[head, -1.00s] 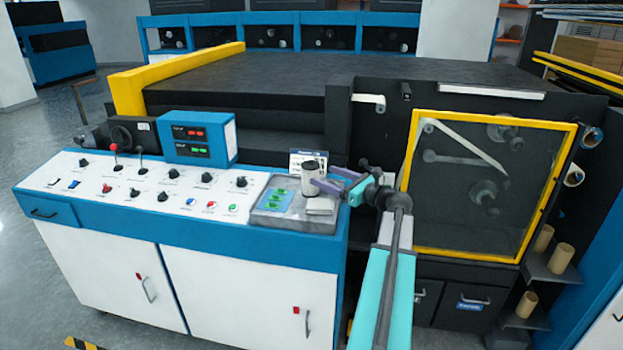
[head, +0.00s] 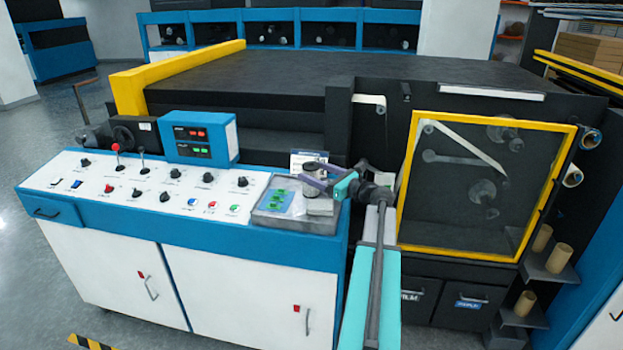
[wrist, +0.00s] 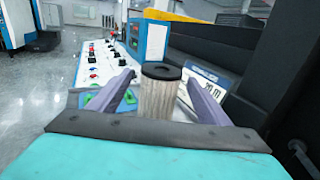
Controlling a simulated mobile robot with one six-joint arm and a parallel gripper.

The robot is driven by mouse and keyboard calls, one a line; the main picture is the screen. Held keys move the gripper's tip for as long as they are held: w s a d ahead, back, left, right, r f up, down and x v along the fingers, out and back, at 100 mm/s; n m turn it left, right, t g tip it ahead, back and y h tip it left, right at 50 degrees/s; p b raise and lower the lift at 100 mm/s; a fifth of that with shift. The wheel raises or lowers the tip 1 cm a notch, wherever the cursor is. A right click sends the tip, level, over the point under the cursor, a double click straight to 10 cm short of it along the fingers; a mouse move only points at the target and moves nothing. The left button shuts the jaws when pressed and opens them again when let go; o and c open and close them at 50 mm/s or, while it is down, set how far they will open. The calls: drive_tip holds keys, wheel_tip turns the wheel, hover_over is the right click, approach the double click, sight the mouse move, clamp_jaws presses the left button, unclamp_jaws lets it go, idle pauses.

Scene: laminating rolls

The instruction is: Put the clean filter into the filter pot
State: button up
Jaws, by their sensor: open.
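The clean filter, a pale pleated cylinder with a black ring-shaped cap (wrist: 160,92), stands upright at the right end of the control desk. In the head view its dark top (head: 314,166) shows, with a gripper finger crossing in front of its body. My gripper (wrist: 160,90) is open, with one purple finger on each side of the filter. In the wrist view there is a visible gap to the left finger; contact on the right is unclear. In the head view my gripper (head: 322,178) reaches in from the right. I cannot make out a filter pot in either view.
A grey tray (head: 262,222) with green items lies left of the filter. A white printed card (wrist: 212,78) stands behind it. The blue display box (head: 200,137) and several knobs are farther left. The yellow-framed window (head: 490,255) is at right.

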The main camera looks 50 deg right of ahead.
sight(311, 165)
drive_tip(key=shift+w+a, duration=0.1)
drive_tip(key=shift+w, duration=1.05)
drive_tip(key=c, duration=1.2)
drive_tip(key=shift+r, duration=0.2)
drive_tip(key=shift+c, duration=0.2)
drive_tip(key=shift+r+b, duration=0.5)
drive_tip(key=shift+r, duration=0.9)
drive_tip(key=s+a+r+b, duration=0.1)
drive_tip(key=s+a, duration=0.2)
drive_tip(key=s, duration=0.4)
drive_tip(key=s+a+r+b, duration=0.1)
drive_tip(key=s+a+b, duration=0.1)
drive_tip(key=s, duration=0.6)
drive_tip(key=shift+a, duration=0.45)
